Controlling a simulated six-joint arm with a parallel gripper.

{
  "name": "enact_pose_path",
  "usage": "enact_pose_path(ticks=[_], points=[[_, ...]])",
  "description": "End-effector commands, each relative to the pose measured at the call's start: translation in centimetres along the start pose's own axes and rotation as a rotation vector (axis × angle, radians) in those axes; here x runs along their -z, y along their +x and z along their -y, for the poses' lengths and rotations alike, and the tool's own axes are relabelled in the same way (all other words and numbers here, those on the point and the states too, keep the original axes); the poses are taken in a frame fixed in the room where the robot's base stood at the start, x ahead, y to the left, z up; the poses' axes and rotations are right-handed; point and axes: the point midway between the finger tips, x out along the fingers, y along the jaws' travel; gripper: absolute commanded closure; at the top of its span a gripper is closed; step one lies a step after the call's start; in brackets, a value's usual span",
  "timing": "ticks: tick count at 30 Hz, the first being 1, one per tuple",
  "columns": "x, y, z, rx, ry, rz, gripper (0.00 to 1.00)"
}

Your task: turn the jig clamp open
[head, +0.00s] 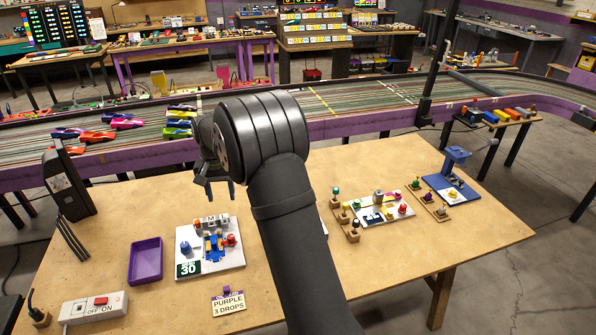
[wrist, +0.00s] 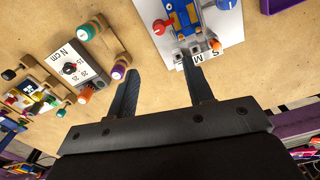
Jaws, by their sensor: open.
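The jig is a white board (head: 232,262) marked 30, lying flat on the wooden table. It carries a blue car-shaped piece (head: 213,247), a red knob (head: 231,240) and a blue knob (head: 185,247). I cannot tell which part is the clamp, or its turn position. In the wrist view the red knob (wrist: 161,27), blue piece (wrist: 184,17) and letter blocks (wrist: 206,55) are at the top, beyond the right finger. My gripper (head: 219,190) is open and empty, above the table and behind the jig. In the wrist view its fingers (wrist: 160,70) point towards the table, touching nothing.
A purple tray (head: 146,260) is left of the jig. A PURPLE 3 DROPS card (head: 228,301) and a switch box (head: 93,307) lie in front. An N cm dial panel (wrist: 75,66) and bottles (wrist: 88,32) show in the wrist view. A slot track (head: 300,105) runs behind the table.

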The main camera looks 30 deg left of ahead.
Motion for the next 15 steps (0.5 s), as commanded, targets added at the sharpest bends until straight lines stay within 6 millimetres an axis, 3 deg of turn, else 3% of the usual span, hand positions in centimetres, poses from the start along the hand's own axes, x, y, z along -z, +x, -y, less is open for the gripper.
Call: enact_pose_path(ticks=[8,15], points=[[0.0,2.1,-0.2,-0.001,0.073,0.002,0.55],[0.0,7.2,-0.2,-0.002,0.072,0.004,0.55]])
